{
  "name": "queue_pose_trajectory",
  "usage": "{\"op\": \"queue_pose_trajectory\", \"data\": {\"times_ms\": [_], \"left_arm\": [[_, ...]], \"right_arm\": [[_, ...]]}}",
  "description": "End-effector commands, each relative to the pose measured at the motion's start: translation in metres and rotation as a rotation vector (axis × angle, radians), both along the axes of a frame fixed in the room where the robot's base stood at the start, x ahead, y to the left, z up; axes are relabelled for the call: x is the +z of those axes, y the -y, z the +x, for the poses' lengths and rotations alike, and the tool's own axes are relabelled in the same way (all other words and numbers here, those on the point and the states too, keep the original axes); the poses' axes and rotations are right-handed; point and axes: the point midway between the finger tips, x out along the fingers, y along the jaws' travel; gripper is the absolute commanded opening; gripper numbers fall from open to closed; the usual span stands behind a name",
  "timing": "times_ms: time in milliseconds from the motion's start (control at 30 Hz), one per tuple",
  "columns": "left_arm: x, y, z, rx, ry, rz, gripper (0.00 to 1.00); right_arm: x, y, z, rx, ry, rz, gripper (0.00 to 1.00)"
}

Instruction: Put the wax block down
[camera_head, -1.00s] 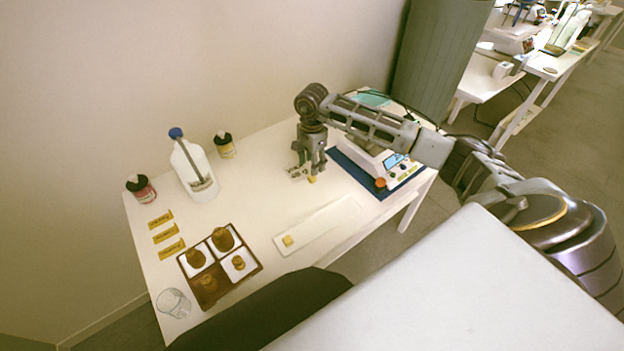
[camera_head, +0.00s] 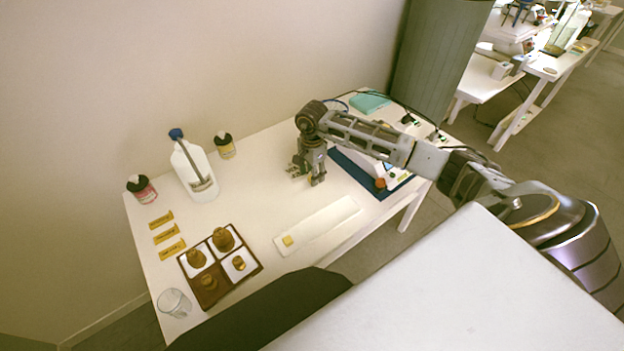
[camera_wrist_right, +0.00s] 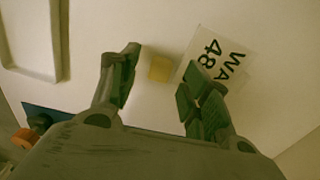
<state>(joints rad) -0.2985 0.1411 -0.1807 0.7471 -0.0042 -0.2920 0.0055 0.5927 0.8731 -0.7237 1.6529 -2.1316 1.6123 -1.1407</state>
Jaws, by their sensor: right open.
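My right gripper (camera_head: 306,177) is over the white table, left of the blue mat. In the right wrist view its two fingers (camera_wrist_right: 163,82) are spread apart and empty. A small yellow wax block (camera_wrist_right: 160,68) lies on the table in the gap between the fingertips, with space on both sides. A card (camera_wrist_right: 214,68) printed "WA… 48" lies right beside it, partly covered by a finger. In the head view this block is hidden by the gripper. My left gripper is out of view.
A white strip (camera_head: 322,222) with another yellow block (camera_head: 288,240) lies in front. A brown tray (camera_head: 226,283) with several items stands front left, near a glass (camera_head: 173,302). A white bottle (camera_head: 196,172) stands behind. The blue mat (camera_head: 350,168) carries a device with an orange knob (camera_head: 380,184).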

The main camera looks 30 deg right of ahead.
Motion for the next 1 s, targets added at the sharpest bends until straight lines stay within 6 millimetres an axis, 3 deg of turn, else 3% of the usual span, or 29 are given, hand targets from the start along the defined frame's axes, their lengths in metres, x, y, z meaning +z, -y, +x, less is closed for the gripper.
{"op": "queue_pose_trajectory", "data": {"times_ms": [167,633,900,1000], "left_arm": [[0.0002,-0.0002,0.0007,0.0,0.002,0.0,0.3],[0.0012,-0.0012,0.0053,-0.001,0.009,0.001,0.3],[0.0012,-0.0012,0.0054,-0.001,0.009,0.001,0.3],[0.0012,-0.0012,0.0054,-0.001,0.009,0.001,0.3]], "right_arm": [[-0.012,-0.0005,-0.0001,-0.001,0.0,0.001,0.47],[-0.0126,-0.0002,0.0,0.0,0.0,0.0,0.47],[-0.0126,-0.0001,0.0,0.0,0.0,0.0,0.14],[-0.0126,-0.0001,0.0,0.0,0.0,0.0,0.12]]}}
